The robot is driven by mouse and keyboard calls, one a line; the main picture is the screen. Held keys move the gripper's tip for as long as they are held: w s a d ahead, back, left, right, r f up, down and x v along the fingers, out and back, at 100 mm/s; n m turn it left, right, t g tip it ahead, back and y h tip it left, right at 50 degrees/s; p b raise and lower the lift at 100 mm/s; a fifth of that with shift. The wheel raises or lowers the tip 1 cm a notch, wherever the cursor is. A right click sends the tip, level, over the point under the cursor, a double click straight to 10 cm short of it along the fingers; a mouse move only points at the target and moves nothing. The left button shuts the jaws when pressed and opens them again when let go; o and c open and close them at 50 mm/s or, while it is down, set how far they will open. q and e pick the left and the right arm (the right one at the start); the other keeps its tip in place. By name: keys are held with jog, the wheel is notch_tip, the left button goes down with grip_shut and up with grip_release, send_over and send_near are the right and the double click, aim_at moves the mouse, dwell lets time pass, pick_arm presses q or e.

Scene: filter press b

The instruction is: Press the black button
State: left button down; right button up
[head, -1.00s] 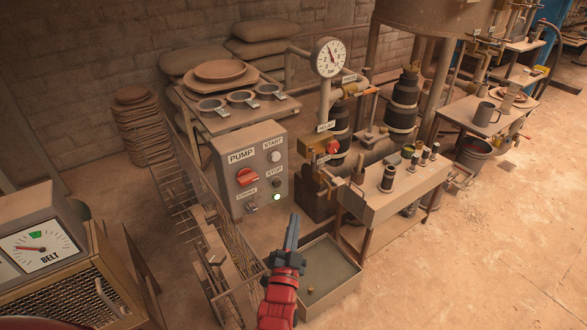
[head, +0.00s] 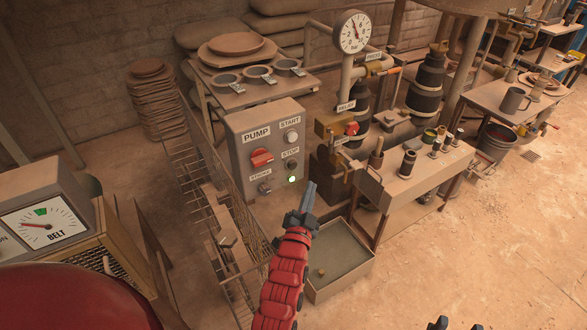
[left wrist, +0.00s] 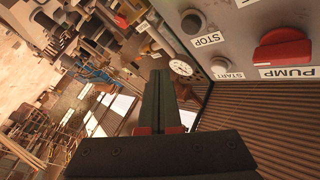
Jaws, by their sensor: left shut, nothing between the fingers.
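The grey pump control box (head: 243,180) stands left of centre in the head view. Its black button (head: 291,165) is beside the STOP label, below the pale START button (head: 292,137) and above a lit green lamp (head: 292,179). In the left wrist view the black button (left wrist: 192,21) shows at the top, by an upside-down STOP label. My left gripper (head: 311,187) is shut and empty, in front of the box and a little below and right of the button, apart from it. Dark fingertips of my right gripper (head: 457,325) show at the bottom edge, spread apart.
A red PUMP knob (head: 261,158) and a small STROKE switch (head: 264,188) are on the same face. A wire rack (head: 205,200) stands left, an open tray (head: 345,262) below my left gripper. A bench (head: 415,180) with small parts is to the right.

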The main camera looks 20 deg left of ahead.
aim_at(297, 165)
pick_arm(q)
jog(key=w+a+b, duration=0.1)
jog(key=w+a, duration=0.2)
jog(key=a, duration=0.1)
jog(key=shift+w+a+b, duration=0.35)
jog(key=shift+w+a, duration=0.05)
jog(key=shift+f, duration=0.1)
dwell(1.8)
jog(key=shift+w+a, duration=0.25)
jog(key=shift+a, duration=0.1)
jog(key=shift+w+a, duration=0.3)
jog(key=shift+a, duration=0.05)
dwell(0.7)
jog(key=shift+s+d, duration=0.1)
dwell(0.3)
jog(key=shift+s+d+b, duration=0.3)
jog(key=shift+s+d, duration=0.2)
jog(key=shift+d, duration=0.1)
